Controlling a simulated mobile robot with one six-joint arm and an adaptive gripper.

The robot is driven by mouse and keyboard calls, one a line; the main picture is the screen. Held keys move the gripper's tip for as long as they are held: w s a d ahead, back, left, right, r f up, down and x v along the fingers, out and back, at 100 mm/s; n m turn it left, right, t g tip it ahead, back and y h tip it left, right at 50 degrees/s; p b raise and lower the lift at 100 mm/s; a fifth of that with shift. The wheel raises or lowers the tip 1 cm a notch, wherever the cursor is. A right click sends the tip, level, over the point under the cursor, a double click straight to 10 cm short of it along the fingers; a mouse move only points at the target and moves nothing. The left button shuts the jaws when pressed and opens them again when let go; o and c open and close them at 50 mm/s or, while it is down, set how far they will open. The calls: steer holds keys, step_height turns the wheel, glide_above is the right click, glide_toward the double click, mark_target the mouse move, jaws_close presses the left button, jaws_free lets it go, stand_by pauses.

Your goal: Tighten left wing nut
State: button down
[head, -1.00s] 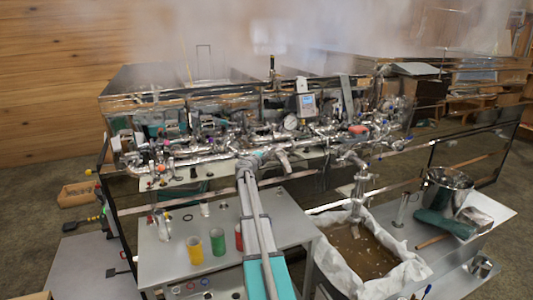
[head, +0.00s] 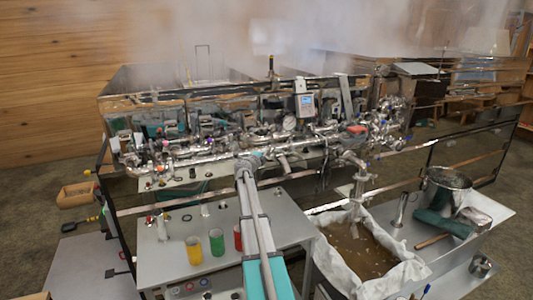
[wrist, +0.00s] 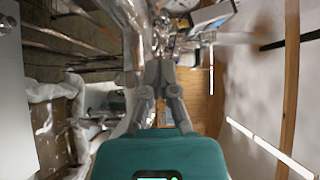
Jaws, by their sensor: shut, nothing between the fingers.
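The evaporator's front carries a run of shiny steel pipes (head: 190,157) with clamps and fittings. I cannot pick out the left wing nut among these small parts in either view. My gripper (head: 252,158) is at the pipe run, near its middle, at the end of my raised arm. In the wrist view my gripper (wrist: 158,72) has its grey fingers together with nothing visible between them. Blurred pipework (wrist: 128,25) lies just beyond and left of the fingertips. I cannot tell whether the fingers touch any part.
A steel table (head: 170,265) below holds yellow, green and red cups. A cloth-lined tub (head: 355,250) of brown liquid stands right of my arm, under a tap. A steel pot (head: 445,188) is further right. Steam covers the top of the evaporator.

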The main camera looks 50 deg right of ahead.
stand_by(0.4)
steer(key=v, duration=1.4)
steer(key=shift+w+a, duration=0.15)
